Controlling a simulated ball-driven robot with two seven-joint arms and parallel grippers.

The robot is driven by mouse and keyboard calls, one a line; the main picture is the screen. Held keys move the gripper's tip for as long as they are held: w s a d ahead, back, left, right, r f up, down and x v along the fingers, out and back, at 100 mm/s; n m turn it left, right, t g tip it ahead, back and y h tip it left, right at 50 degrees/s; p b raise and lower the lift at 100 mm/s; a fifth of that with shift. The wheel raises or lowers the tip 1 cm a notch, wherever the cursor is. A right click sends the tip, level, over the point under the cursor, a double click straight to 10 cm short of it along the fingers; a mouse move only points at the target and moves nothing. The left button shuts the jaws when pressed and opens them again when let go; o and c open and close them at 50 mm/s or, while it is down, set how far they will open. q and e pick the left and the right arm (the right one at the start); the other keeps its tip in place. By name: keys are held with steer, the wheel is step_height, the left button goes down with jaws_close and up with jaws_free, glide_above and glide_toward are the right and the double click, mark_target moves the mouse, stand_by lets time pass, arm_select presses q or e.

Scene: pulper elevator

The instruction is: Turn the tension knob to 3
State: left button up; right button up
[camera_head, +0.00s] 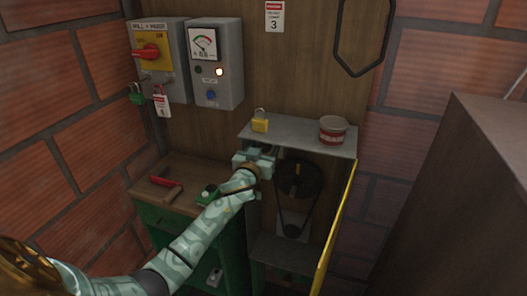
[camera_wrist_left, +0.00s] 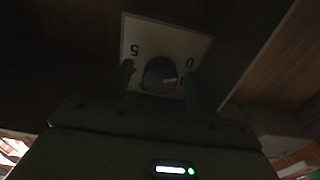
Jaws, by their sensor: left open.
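The tension knob (camera_wrist_left: 158,71) is a dark round knob on a pale square dial plate (camera_wrist_left: 185,45) in the left wrist view. The plate's 5 and 0 appear upside down, and a light mark on the knob points to the right, below the 0. My left gripper (camera_wrist_left: 160,88) is open, with one dark finger on each side of the knob; I cannot tell whether they touch it. In the head view my left gripper (camera_head: 258,160) is at the front left under the grey shelf, and the knob is hidden. My right gripper is not in view.
On the shelf (camera_head: 295,132) are a yellow padlock (camera_head: 260,122) and a tub (camera_head: 333,130). Below are a dark pulley (camera_head: 300,177) and an open yellow-edged door (camera_head: 338,225). A red-handled tool (camera_head: 167,187) lies on the green cabinet. A tag (camera_head: 274,17) reading 3 hangs above.

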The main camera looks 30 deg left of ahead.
arm_select(q)
steer(key=c, duration=1)
